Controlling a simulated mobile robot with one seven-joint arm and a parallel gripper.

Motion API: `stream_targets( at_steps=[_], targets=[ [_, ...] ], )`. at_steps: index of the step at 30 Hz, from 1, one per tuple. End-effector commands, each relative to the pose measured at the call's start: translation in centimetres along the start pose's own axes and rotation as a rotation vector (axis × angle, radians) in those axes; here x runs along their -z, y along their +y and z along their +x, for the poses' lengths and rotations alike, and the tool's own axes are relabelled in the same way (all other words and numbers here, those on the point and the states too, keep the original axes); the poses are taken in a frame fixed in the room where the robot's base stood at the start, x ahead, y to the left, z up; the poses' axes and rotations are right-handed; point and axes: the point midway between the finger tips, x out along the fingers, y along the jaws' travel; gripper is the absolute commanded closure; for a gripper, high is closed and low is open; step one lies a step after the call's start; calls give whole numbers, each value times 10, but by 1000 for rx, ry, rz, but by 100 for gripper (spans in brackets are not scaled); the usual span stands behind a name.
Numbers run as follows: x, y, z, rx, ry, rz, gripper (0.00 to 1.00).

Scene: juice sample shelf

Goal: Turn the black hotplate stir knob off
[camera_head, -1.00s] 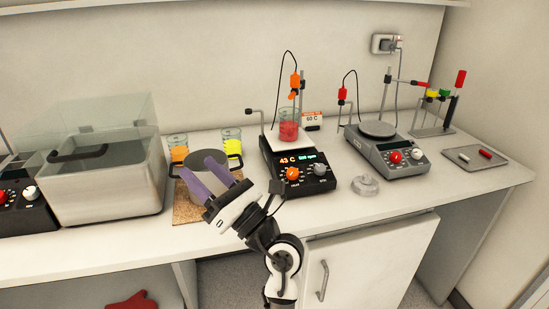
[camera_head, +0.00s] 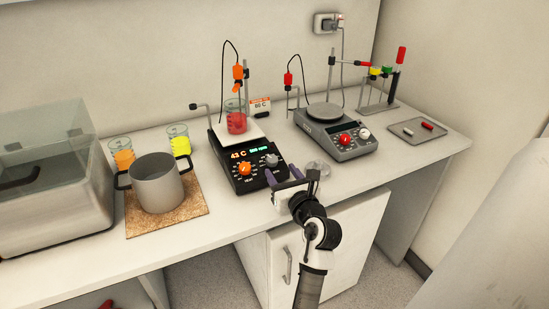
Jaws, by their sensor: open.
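The black hotplate (camera_head: 236,158) stands in the middle of the counter, with a white top plate and a beaker of red liquid (camera_head: 236,122) on it. Its front panel has a lit display reading 43 C, an orange knob (camera_head: 245,169) on the left and a grey knob (camera_head: 271,160) on the right, the stir knob. My gripper (camera_head: 284,177) is open, its purple fingers pointing at the hotplate's front right corner, just below the grey knob. I cannot tell whether a finger touches the panel. The knob's setting is too small to read.
A grey hotplate (camera_head: 337,142) with red and white knobs stands to the right. A grey pot (camera_head: 158,183) sits on a cork mat (camera_head: 193,206) at left, before two beakers. A tray (camera_head: 405,134) lies far right.

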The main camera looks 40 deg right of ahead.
Motion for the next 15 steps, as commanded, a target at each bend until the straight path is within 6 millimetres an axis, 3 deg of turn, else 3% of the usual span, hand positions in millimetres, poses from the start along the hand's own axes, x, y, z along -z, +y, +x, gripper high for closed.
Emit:
stream_targets(
  at_steps=[6,15],
  targets=[
    [-2,0,39,-2,0,1,48],
    [0,0,57,0,0,1,48]
  ],
)
